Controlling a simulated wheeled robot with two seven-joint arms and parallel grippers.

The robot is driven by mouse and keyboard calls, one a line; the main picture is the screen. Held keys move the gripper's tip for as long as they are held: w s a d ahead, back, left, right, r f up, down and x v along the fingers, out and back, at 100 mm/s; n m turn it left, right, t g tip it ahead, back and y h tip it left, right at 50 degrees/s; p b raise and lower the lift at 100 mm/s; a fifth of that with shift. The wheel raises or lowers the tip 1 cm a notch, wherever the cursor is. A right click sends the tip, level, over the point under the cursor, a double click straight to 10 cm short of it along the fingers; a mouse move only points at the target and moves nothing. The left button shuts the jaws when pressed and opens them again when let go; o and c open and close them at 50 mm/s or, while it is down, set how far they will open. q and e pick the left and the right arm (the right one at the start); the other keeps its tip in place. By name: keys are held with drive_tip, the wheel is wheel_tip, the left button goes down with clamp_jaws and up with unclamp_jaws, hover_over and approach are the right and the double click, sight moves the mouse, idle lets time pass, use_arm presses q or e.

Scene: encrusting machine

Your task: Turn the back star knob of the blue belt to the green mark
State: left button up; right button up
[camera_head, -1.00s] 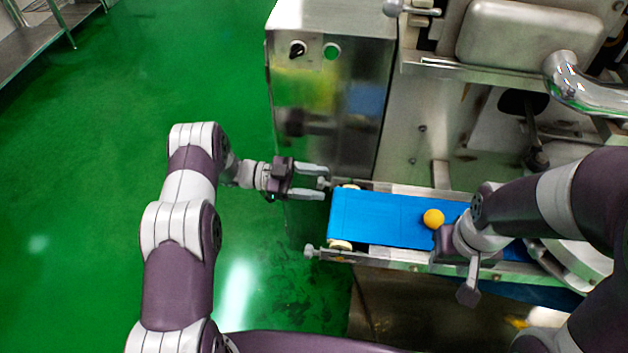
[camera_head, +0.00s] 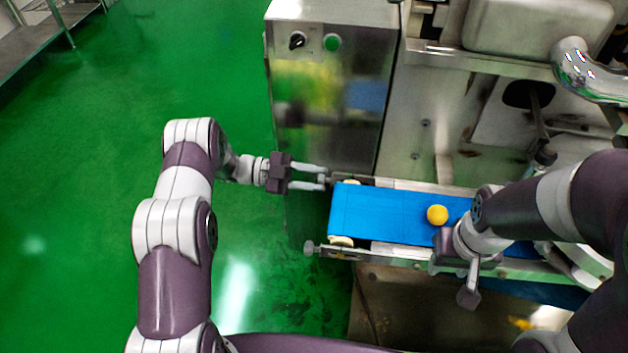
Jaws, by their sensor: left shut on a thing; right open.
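The blue belt (camera_head: 385,212) runs left to right in its metal frame. A yellow ball (camera_head: 437,215) lies on it. My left gripper (camera_head: 322,178) is at the back left end of the belt, its fingers pointing right and closed around the back star knob (camera_head: 328,178), which is mostly hidden by the fingertips. The front star knob (camera_head: 309,248) sticks out at the front left corner of the frame and is free. My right gripper (camera_head: 468,275) is open over the front edge of the belt, beside the ball. I cannot make out a green mark at the back knob.
A steel cabinet (camera_head: 325,125) with a black rotary switch (camera_head: 297,41) and a green button (camera_head: 332,43) stands just behind my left gripper. The machine body (camera_head: 430,130) rises behind the belt. Green floor is open on the left.

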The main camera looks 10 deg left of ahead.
use_arm(q)
drive_tip(key=shift+m+b, duration=0.7)
drive_tip(key=shift+m, duration=0.9)
drive_tip(key=o, duration=1.1)
drive_tip(key=shift+c, duration=0.2)
drive_tip(key=shift+a, duration=0.1)
drive_tip(key=a+b, duration=0.1)
drive_tip(key=a, duration=1.1)
drive_tip(key=shift+a, duration=0.3)
